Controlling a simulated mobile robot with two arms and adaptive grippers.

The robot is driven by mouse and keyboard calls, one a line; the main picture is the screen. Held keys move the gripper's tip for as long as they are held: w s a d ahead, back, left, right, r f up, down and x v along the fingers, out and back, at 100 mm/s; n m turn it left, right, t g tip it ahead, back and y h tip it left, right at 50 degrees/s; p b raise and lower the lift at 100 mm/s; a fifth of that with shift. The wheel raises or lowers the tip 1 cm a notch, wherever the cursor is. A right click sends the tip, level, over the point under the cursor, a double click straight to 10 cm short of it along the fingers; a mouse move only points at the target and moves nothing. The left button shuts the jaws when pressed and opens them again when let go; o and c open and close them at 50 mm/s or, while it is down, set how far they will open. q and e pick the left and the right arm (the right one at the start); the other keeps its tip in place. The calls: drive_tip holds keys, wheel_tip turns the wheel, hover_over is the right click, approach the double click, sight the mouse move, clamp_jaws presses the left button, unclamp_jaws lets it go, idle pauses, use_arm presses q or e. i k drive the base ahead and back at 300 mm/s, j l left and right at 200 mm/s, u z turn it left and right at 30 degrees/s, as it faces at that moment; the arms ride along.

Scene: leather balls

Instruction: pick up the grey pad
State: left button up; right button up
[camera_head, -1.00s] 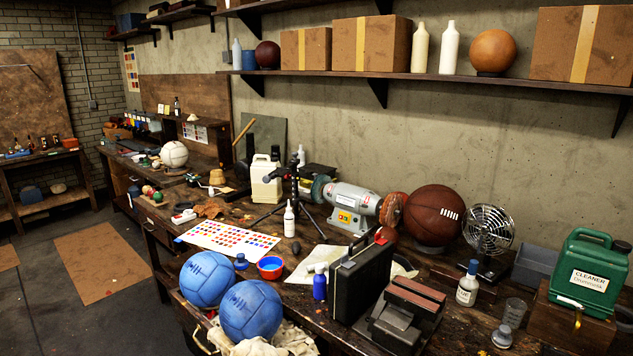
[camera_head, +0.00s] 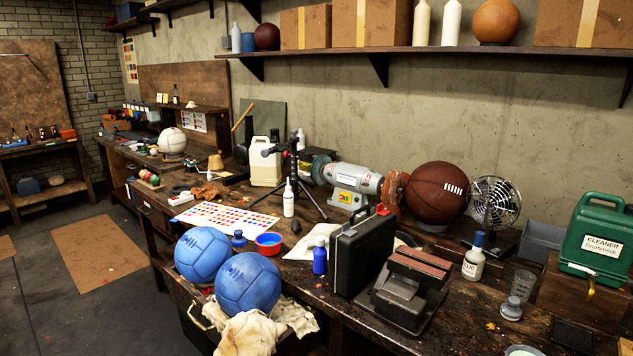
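A flat, dark grey rectangular piece (camera_head: 572,335) lies on the workbench at the lower right, near the bottom edge of the head view. It may be the grey pad, but I cannot tell for sure. It lies in front of the wooden box under the green cleaner jug (camera_head: 597,240). Neither of my grippers shows in this view.
Around the dark piece stand a clear cup (camera_head: 521,286), a small grey-lidded jar (camera_head: 511,308) and a glue bottle (camera_head: 473,256). A black case (camera_head: 361,252) and a press-like block (camera_head: 408,290) stand further left.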

sight(509, 310)
drive_tip(key=z, duration=1.3)
